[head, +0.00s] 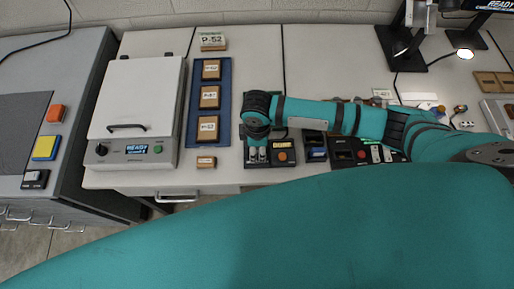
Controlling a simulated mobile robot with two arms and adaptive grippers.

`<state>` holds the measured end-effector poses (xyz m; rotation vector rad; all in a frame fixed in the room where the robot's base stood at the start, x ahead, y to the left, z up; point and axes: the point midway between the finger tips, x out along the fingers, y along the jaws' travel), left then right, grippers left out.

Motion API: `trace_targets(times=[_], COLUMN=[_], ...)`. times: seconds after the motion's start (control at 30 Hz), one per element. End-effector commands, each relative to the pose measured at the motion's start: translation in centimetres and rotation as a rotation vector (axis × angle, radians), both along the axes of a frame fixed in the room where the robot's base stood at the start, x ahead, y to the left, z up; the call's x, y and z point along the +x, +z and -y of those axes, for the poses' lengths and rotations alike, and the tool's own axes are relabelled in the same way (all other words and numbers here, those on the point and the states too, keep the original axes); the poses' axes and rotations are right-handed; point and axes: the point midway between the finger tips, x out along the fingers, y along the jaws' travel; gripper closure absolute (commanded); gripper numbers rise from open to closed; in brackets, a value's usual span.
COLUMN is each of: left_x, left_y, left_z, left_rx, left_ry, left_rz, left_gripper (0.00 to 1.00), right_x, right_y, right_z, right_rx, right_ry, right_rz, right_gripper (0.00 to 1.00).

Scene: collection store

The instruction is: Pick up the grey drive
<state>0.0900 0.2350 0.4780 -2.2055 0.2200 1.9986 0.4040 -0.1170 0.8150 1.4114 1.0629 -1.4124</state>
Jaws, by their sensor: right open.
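My right gripper (257,158) is open, pointing down over the left part of a small dark station (271,165) on the bench. The station has a lit label and an orange button (282,156) to the right of my fingers. I cannot clearly make out the grey drive; the gripper and wrist hide the part of the station under them. I cannot tell whether the fingers touch anything. My left gripper is out of view.
A white READY box (134,105) and a blue tray (224,72) with labelled blocks stand left. A small block (206,162) lies near the front edge. Right of the station are a dark holder with a blue item (317,153) and a dark panel (345,152).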

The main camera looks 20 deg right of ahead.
Motion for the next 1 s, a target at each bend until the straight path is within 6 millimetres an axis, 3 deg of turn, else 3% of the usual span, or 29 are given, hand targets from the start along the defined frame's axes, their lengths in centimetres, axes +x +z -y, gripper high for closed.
trace_targets(times=[0.23,0.57,1.0], left_x=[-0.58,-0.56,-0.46], left_y=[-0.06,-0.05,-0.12], left_z=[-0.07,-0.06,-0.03], left_rx=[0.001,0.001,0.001], left_ry=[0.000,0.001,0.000], left_rz=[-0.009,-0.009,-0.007], left_gripper=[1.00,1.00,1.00], right_x=[0.00,0.01,0.05], right_y=[-0.22,-0.17,0.10], right_z=[-0.04,-0.06,-0.07], right_rx=[0.001,0.001,0.002], right_ry=[0.000,0.000,0.000], right_rz=[0.000,0.000,0.002], right_gripper=[0.58,1.00,1.00])
